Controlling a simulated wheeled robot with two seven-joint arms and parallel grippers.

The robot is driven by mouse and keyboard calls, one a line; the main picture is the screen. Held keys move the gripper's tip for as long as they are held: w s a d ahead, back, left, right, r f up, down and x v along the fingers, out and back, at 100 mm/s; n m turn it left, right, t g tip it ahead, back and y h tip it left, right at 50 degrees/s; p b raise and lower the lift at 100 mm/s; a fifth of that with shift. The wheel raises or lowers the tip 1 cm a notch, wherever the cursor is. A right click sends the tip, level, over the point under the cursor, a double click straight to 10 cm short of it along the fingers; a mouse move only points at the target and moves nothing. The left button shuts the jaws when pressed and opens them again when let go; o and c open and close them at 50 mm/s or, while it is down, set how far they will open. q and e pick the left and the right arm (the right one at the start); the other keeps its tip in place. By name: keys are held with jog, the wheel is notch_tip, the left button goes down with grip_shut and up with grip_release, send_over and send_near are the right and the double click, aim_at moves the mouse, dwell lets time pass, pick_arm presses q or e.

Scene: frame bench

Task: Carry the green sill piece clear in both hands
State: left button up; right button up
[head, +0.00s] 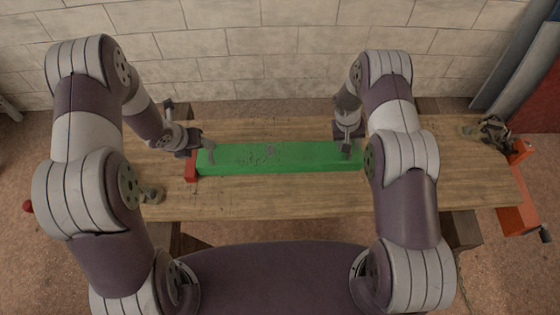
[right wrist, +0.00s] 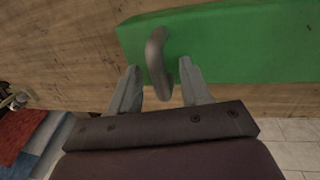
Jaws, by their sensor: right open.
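The long green sill piece (head: 280,158) lies across the wooden bench, with a grey handle near each end. My right gripper (head: 346,148) is over its right end. In the right wrist view the fingers of this gripper (right wrist: 158,82) are apart, one on each side of the curved grey right handle (right wrist: 157,60). My left gripper (head: 204,146) is at the left handle (head: 210,156), at the sill's left end. Its fingers are too small and too overlapped with the handle to tell whether they are shut.
The wooden bench top (head: 440,185) is mostly clear around the sill. A red block (head: 191,168) touches or stands close to the sill's left end. A small grey-brown object (head: 153,194) lies at the front left. An orange vise (head: 518,190) is at the bench's right end. A block wall stands behind.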

notch_tip(320, 180, up, 12)
jog(key=a, duration=0.2)
jog(key=shift+a, duration=0.15)
jog(key=shift+f, duration=0.1)
